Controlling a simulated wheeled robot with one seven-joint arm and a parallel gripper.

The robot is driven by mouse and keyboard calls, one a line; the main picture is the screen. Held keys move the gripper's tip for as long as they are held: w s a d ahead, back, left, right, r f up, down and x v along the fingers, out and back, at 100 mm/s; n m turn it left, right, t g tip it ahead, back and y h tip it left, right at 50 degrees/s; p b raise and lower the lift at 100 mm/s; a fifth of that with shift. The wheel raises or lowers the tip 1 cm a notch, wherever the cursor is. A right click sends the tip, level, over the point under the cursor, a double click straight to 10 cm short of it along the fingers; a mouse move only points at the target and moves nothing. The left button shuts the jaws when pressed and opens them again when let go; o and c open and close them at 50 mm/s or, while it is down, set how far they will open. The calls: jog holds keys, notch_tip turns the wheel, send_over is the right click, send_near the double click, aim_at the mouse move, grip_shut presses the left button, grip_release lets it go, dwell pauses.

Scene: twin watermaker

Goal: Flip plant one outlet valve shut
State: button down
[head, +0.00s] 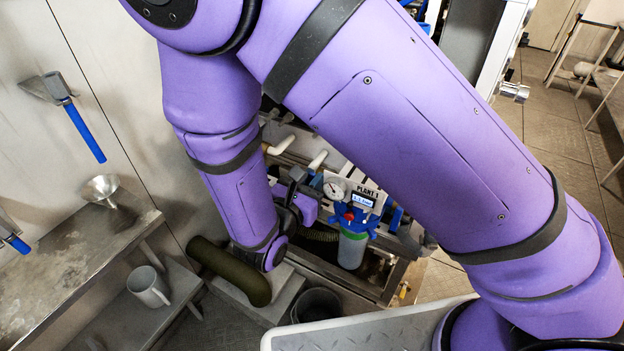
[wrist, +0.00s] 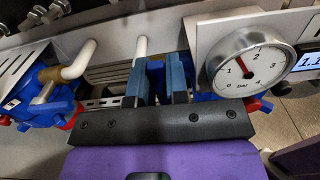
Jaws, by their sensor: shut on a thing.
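My gripper (wrist: 156,82) is in the middle of the wrist view, its two blue-grey fingers pointing up at the plant. It is shut on a dark blue handle (wrist: 155,72) between the fingers, which I take to be the outlet valve's lever. The lever's pivot and its exact angle are hidden by the fingers. A white pipe (wrist: 140,50) rises just behind it. In the head view my arm covers most of the valve. The PLANT 1 sign (head: 370,190) and display stand just right of my gripper.
A round pressure gauge (wrist: 250,62) on a grey panel sits close right of my fingers, needle near 1.5 bar. Another blue and red fitting (wrist: 40,95) is at the left. A thick green hose (head: 228,270) lies lower left.

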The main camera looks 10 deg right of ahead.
jog(key=c, duration=1.1)
grip_release()
